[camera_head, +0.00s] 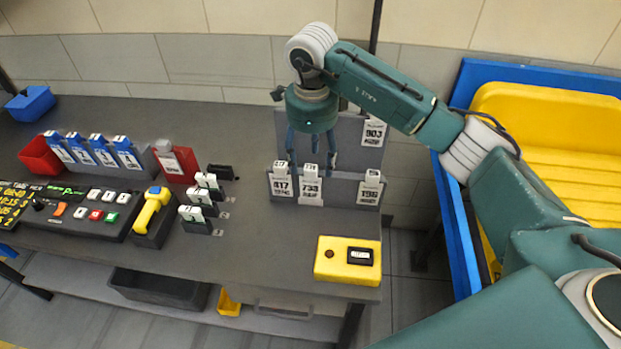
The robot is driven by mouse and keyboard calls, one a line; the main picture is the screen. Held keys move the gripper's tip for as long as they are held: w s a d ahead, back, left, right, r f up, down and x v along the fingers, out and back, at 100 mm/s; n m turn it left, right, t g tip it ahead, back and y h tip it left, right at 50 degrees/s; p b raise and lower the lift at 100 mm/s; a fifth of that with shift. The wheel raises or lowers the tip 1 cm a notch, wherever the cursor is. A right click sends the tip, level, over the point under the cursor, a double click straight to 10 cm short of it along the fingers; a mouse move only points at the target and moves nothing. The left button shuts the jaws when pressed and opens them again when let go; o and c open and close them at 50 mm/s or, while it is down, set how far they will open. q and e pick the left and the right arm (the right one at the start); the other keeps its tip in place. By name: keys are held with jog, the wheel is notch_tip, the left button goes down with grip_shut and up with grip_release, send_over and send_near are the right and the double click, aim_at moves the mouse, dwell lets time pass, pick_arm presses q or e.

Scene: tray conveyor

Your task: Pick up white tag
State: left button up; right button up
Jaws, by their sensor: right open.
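Several white tags with black numbers sit in a grey rack (341,187) at the back right of the table. One white tag (310,192) is in the lower row, directly under my right gripper. Another white tag (281,188) is just to its left. A third white tag (370,194) is at the right end of that row, and one more white tag (374,133) is higher up. My right gripper (312,163) points down, open, with its fingers spread around the top of the middle tag. I cannot tell whether they touch it. My left gripper is not in view.
A yellow box (327,261) sits at the table's front right. A red holder (177,165), small white-topped pieces (200,197), a yellow scanner (150,209) and a control panel (95,200) stand to the left. A blue-framed yellow bin (550,120) is at right. The table (258,235) before the rack is clear.

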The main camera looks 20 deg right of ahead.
aim_at(310, 169)
jog(key=shift+f, duration=0.55)
jog(key=shift+w+d+f, duration=0.1)
jog(key=shift+w+f, duration=0.1)
jog(key=shift+f, duration=0.1)
jog(key=f+p, duration=0.2)
jog(key=f, duration=0.1)
jog(key=f+p, duration=0.1)
jog(key=shift+w+f, duration=0.15)
jog(key=shift+w, duration=0.15)
jog(key=shift+f, duration=0.35)
jog(key=shift+w+f, duration=0.1)
jog(key=shift+f, duration=0.05)
jog(key=c, duration=0.8)
grip_shut()
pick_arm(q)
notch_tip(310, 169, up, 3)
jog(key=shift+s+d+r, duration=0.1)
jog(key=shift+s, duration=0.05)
